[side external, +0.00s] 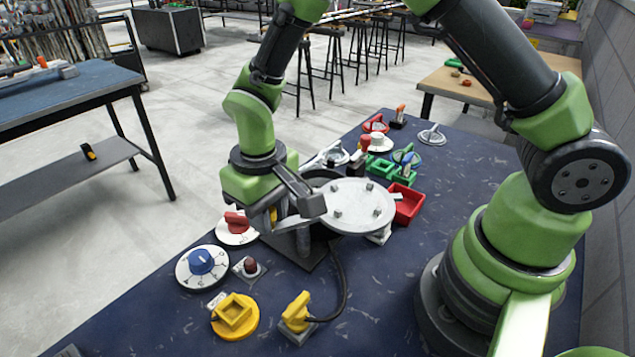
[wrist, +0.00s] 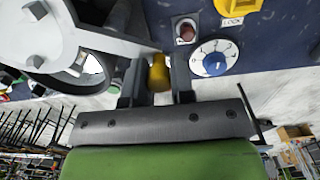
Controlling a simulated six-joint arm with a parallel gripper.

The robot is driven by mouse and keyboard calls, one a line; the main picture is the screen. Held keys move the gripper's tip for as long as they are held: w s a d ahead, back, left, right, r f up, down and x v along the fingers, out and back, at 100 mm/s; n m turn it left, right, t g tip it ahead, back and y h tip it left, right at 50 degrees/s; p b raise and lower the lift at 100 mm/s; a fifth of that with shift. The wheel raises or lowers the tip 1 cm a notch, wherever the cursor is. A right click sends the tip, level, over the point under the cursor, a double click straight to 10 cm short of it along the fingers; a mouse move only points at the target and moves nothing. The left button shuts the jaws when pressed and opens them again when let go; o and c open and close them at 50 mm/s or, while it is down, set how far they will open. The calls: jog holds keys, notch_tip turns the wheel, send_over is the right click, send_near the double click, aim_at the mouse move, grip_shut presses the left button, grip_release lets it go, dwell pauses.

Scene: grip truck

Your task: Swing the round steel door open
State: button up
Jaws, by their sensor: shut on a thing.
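The round steel door (side external: 357,203) is a pale grey disc with several bolts on its face, seen in the middle of the side view. Part of its pale metal also shows at the upper left of the wrist view (wrist: 95,22). My gripper (side external: 290,213) is at the door's left side. In the wrist view, my gripper (wrist: 157,80) is shut on a yellow handle (wrist: 159,73), which sits between the two fingers. My gripper hides most of the handle in the side view, and its joint to the door is unclear.
A blue dial (side external: 201,262), a yellow square-topped knob (side external: 234,315) and a yellow lever (side external: 297,311) stand in front. A red dial (side external: 237,222) is left of my gripper. A red tray (side external: 407,204) and green boxes (side external: 381,167) lie behind. The blue tabletop's right side has free room.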

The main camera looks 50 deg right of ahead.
jog(key=shift+w+d, duration=0.75)
jog(key=shift+d, duration=0.1)
jog(key=shift+w+d, duration=0.25)
jog(key=shift+d, duration=0.25)
jog(key=shift+w+d, duration=0.2)
jog(key=shift+d, duration=0.3)
jog(key=o, duration=0.6)
jog(key=shift+r, duration=4)
